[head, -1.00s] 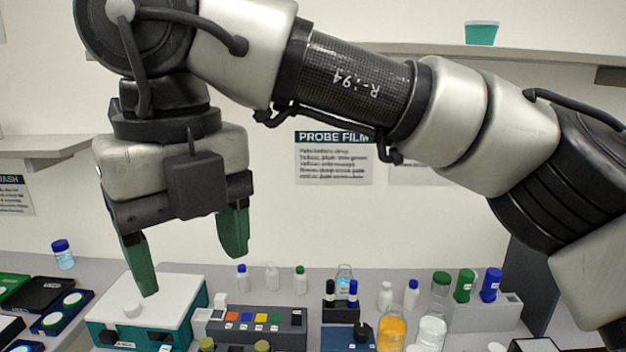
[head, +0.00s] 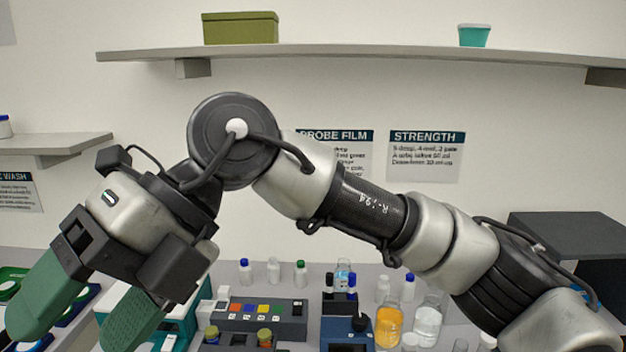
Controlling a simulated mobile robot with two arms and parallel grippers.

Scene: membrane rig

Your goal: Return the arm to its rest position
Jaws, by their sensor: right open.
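My right gripper (head: 88,308) is at the lower left of the head view, on the arm that comes in from the right. Its two green fingers are spread apart with nothing between them. It points down and to the left, in front of the white and teal box (head: 190,312), which it partly hides. The arm is bent, with its wrist joint raised in the middle of the view. My left gripper is not in view.
Below the arm are a grey block with coloured squares (head: 262,312), a blue device (head: 345,333), an orange-filled bottle (head: 389,327) and a clear bottle (head: 427,322). Small capped bottles stand behind. A wall shelf (head: 350,54) holds an olive box (head: 240,28) and a teal cup (head: 474,36).

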